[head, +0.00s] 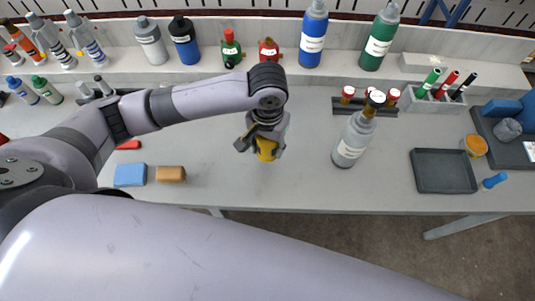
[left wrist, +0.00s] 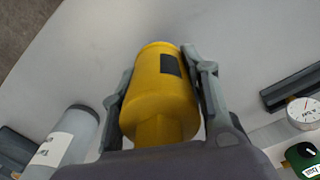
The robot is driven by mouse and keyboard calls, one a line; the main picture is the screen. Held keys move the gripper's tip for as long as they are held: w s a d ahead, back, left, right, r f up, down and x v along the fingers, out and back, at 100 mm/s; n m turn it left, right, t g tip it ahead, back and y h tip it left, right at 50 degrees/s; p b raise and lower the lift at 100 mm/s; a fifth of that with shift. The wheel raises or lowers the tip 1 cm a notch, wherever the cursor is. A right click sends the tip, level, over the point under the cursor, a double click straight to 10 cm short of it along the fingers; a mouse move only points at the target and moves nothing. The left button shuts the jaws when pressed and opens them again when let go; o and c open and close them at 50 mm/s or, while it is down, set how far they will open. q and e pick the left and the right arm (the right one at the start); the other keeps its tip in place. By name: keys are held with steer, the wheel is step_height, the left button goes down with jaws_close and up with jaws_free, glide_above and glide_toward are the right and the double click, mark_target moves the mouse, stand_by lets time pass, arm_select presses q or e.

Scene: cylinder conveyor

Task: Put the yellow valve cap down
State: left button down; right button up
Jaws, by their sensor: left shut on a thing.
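The yellow valve cap (head: 266,149) is at the middle of the bench in the head view, gripped under my left gripper (head: 262,143). In the left wrist view the yellow cap (left wrist: 163,85) sits between the two grey fingers of my left gripper (left wrist: 162,88), which are shut on it. A dark patch marks its side. The pale grey bench top (head: 235,185) lies below it. I cannot tell whether the cap touches the bench. My right gripper is not in view.
A grey cylinder (head: 352,141) with a gauge stands to the right of the cap. A dark tray (head: 443,171) lies farther right. Blue (head: 130,175) and tan (head: 171,174) blocks lie to the left. Bench around the cap is clear.

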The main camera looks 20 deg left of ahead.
mark_target(268, 156)
arm_select(q)
steer(key=shift+f, duration=2.7)
steer(key=shift+f, duration=0.1)
steer(key=c, duration=0.9)
jaws_free()
step_height(268, 156, up, 12)
steer(key=shift+r, duration=0.15)
